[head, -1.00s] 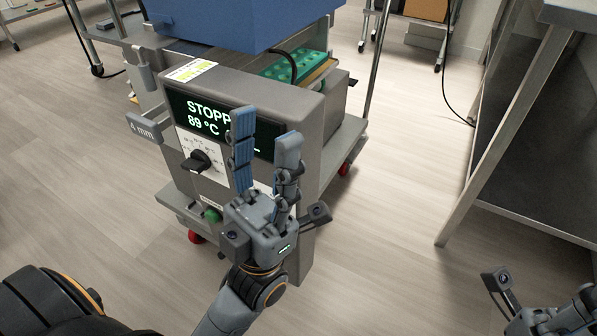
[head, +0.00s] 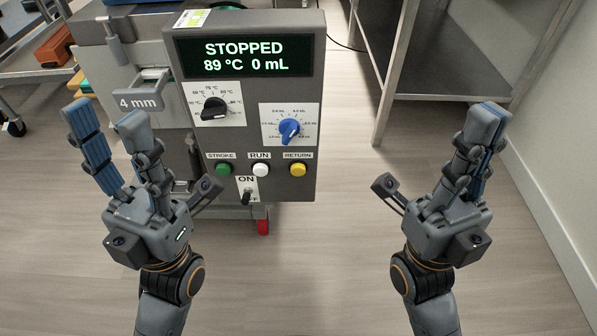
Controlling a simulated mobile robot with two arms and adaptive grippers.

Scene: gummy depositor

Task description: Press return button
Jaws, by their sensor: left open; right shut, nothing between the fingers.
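The yellow return button (head: 298,170) sits under the RETURN label at the right end of the button row on the grey control box (head: 245,120). A white RUN button (head: 261,170) and a green STROKE button (head: 222,169) are to its left. The display (head: 245,57) reads STOPPED, 89 °C, 0 mL. My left gripper (head: 108,125) is open and empty, left of the buttons and apart from the box. My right gripper (head: 485,130) is shut and empty, well to the right of the box. Nothing covers the return button.
A black knob (head: 213,107), a blue knob (head: 289,130) and an ON toggle switch (head: 247,195) are near the buttons. A 4 mm tag (head: 139,101) stands out at the box's left. A metal shelf table (head: 470,50) is at the back right. The floor between box and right gripper is clear.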

